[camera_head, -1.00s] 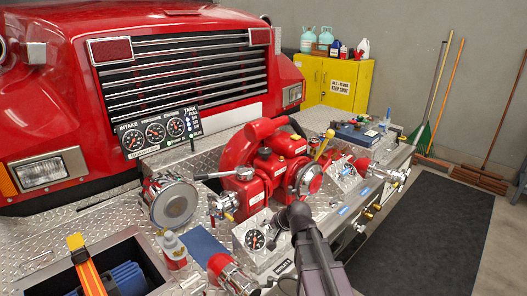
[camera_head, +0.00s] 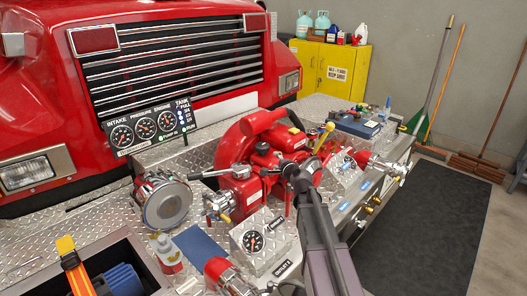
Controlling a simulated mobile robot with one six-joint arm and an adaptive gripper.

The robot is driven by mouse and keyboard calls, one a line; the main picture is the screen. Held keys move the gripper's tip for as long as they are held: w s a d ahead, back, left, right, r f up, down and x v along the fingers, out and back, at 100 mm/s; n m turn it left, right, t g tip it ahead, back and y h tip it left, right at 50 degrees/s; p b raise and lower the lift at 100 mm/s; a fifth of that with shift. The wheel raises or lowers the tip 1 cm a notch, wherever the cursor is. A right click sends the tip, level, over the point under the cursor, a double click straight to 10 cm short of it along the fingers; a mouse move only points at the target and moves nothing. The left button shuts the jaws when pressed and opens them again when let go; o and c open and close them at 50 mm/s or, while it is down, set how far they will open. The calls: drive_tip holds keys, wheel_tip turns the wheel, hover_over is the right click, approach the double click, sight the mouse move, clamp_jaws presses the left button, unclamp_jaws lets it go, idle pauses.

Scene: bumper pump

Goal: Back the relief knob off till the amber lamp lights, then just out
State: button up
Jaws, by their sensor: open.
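My gripper (camera_head: 292,174) shows as the dark end of my arm, in front of the red pump (camera_head: 262,160) on the bumper deck. Its fingers are too small and dark to make out well, and I see nothing held. It covers part of the pump's round metal face. I cannot tell the relief knob apart for certain among the fittings. A sloped metal box (camera_head: 347,172) with a small dial stands right of the gripper. I cannot make out a lit amber lamp; a small green light (camera_head: 161,136) shows on the gauge panel (camera_head: 146,127).
A separate gauge box (camera_head: 262,240) stands left of my arm. A yellow-handled lever (camera_head: 325,135) rises behind the gripper. A bottle (camera_head: 167,252), a blue pad (camera_head: 199,246) and a round chrome cap (camera_head: 166,205) are at left. The dark floor mat (camera_head: 425,225) at right is clear.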

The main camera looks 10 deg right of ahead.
sight(265, 151)
drive_tip(key=shift+d, duration=0.1)
drive_tip(key=b+x, duration=0.2)
drive_tip(key=x, duration=1.1)
drive_tip(key=shift+w+f+b, duration=0.1)
drive_tip(key=shift+w+b, duration=0.3)
clamp_jaws()
drive_tip(key=shift+d+n+y, duration=0.15)
drive_tip(key=shift+n+y, duration=0.15)
